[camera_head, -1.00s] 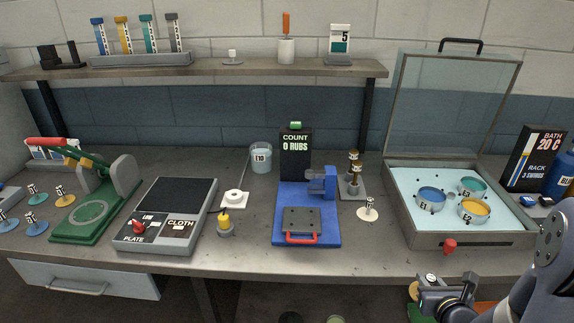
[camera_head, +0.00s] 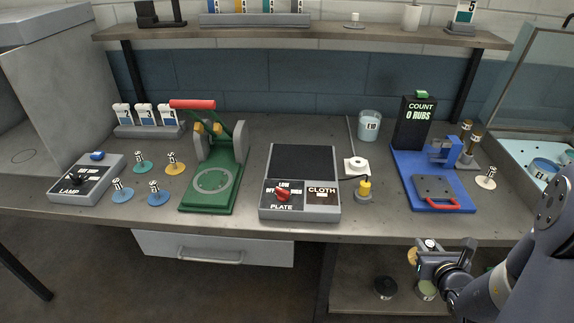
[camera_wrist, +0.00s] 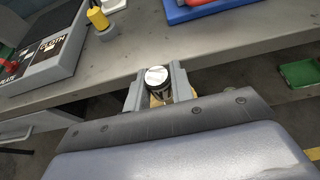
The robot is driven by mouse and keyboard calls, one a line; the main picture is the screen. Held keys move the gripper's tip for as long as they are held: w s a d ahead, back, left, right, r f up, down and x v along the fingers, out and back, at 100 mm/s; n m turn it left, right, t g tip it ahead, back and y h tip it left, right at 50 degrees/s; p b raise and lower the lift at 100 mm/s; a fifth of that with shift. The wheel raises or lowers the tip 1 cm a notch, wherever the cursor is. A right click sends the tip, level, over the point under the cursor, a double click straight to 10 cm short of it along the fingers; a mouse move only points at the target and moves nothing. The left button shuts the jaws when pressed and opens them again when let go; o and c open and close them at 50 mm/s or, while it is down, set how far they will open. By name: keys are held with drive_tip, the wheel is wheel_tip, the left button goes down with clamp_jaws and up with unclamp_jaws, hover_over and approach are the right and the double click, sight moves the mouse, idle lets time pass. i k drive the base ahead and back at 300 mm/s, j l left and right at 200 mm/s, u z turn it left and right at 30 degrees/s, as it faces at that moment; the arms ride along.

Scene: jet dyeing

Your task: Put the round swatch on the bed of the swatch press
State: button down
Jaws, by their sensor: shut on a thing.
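My gripper (camera_head: 424,250) is shut on a round swatch (camera_head: 412,256), a yellowish disc with a black-and-white peg. In the wrist view the peg top (camera_wrist: 157,76) stands between the two fingers, and the disc is mostly hidden below. The gripper is in front of the bench edge at lower right. A green lever press (camera_head: 208,196), which looks like the swatch press, stands left of centre on the bench. Its bed carries a pale ring (camera_head: 213,180) and looks bare. Its red handle (camera_head: 192,104) is raised at the back.
Several pegged swatches (camera_head: 157,193) lie left of the press, beside a grey lamp box (camera_head: 88,180). Right of the press stand a grey plate unit (camera_head: 300,208), a yellow-topped weight (camera_head: 364,190) and a blue rub tester (camera_head: 420,165). A shelf (camera_head: 300,36) runs above the back.

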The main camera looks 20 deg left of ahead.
sight(213, 181)
drive_tip(key=k+j, duration=0.1)
drive_tip(key=j, duration=0.3)
drive_tip(key=k+j, duration=0.1)
drive_tip(key=j, duration=0.3)
drive_tip(key=k+j, duration=0.1)
drive_tip(key=j, duration=0.3)
drive_tip(key=k+j, duration=0.1)
drive_tip(key=j, duration=0.7)
drive_tip(key=i+j, duration=0.6)
drive_tip(key=i, duration=0.2)
